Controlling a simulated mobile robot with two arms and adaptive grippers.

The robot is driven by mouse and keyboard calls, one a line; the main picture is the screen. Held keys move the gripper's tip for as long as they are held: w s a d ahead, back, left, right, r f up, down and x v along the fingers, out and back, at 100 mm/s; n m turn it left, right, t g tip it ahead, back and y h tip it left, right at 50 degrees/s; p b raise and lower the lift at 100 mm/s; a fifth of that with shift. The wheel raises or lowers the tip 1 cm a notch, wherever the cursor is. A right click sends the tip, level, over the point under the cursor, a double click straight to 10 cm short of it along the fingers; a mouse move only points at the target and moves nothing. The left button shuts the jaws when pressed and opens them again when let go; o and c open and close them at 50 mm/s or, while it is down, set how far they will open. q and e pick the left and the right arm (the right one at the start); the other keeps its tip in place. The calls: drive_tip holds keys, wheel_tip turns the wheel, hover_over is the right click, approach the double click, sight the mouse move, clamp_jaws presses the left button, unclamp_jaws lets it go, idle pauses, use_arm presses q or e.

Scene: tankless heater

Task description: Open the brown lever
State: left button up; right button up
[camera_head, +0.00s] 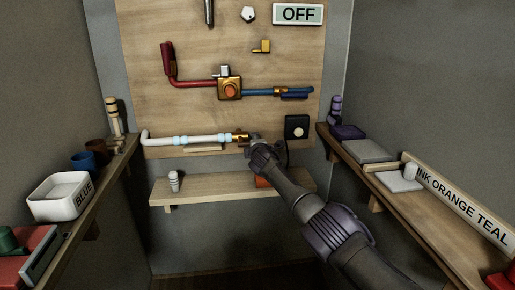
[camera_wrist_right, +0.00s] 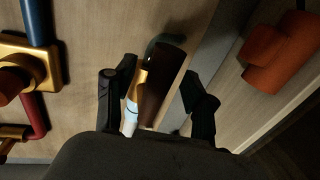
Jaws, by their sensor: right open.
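The brown lever (camera_wrist_right: 160,88) shows in the right wrist view as a dark brown handle beside a brass fitting (camera_wrist_right: 139,82) on the white pipe. In the head view the brass end of that pipe (camera_head: 238,137) shows at the lower right of the wooden panel, and my gripper hides the lever. My right gripper (camera_head: 251,143) is at that pipe end. In the right wrist view its two black fingers (camera_wrist_right: 158,78) are apart, with the lever in the gap between them. I cannot tell whether either finger touches it. My left gripper is not in view.
Above are a red pipe (camera_head: 195,83), a brass valve body (camera_head: 229,89) and a blue pipe (camera_head: 262,91). A black socket box (camera_head: 296,127) is right of the gripper. A wooden shelf (camera_head: 220,190) lies below, with an orange-red object (camera_head: 263,182). Side shelves hold several items.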

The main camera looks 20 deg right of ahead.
drive_tip(key=v, duration=0.7)
drive_tip(key=shift+d, duration=0.15)
drive_tip(key=shift+r, duration=0.1)
idle(0.5)
